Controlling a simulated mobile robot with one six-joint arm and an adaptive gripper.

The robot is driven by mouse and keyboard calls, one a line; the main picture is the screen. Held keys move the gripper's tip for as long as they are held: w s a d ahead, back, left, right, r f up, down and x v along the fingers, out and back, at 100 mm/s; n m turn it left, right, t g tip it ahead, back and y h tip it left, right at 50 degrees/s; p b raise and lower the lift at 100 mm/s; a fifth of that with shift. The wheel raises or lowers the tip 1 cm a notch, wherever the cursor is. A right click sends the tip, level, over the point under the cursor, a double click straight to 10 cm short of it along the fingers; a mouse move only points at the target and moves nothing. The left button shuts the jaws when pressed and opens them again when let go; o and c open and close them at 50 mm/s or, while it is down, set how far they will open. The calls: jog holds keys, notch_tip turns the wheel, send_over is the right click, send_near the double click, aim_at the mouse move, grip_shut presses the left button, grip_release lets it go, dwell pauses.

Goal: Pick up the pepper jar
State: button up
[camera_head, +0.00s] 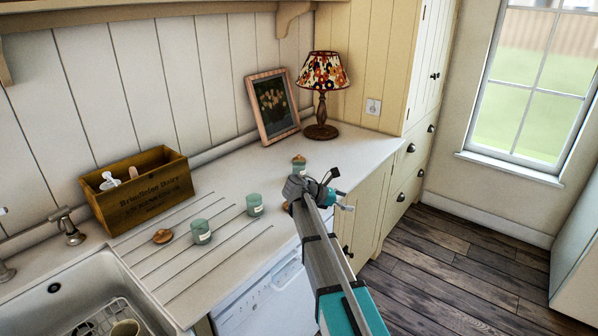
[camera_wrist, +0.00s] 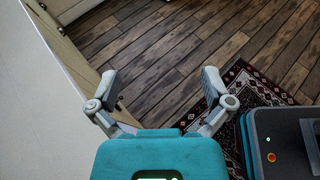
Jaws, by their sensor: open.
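Three small green jars with pale labels stand on the white counter. One jar (camera_head: 201,231) and another jar (camera_head: 254,204) stand on the grooved drainboard without lids. A third jar (camera_head: 299,165) with a wooden lid stands farther back, partly hidden behind my gripper. The labels are too small to read, so I cannot tell which is the pepper jar. My gripper (camera_head: 338,191) is at the counter's front edge, close to the lidded jar in the picture. In the wrist view my gripper (camera_wrist: 160,88) has its fingers spread with nothing between them; no jar shows there.
A round wooden lid (camera_head: 162,236) lies by the jars. A wooden box (camera_head: 143,192), a picture frame (camera_head: 272,104) and a lamp (camera_head: 322,84) stand along the wall. The sink (camera_head: 75,290) is at left. A patterned rug (camera_wrist: 240,88) lies on the wooden floor.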

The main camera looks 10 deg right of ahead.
dwell(0.3)
jog(key=s+a+f+m+y, duration=0.3)
jog(key=s+m, duration=0.3)
jog(key=s, duration=0.2)
jog(key=s+a+f+m+y, duration=0.4)
jog(key=s+m+y, duration=0.2)
jog(key=s, duration=0.3)
jog(key=s+a+f+m+y, duration=0.4)
jog(key=s+m, duration=0.2)
jog(key=s, duration=0.2)
jog(key=shift+s+a+f+y, duration=0.25)
jog(key=shift+s+y, duration=0.05)
jog(key=shift+c, duration=0.3)
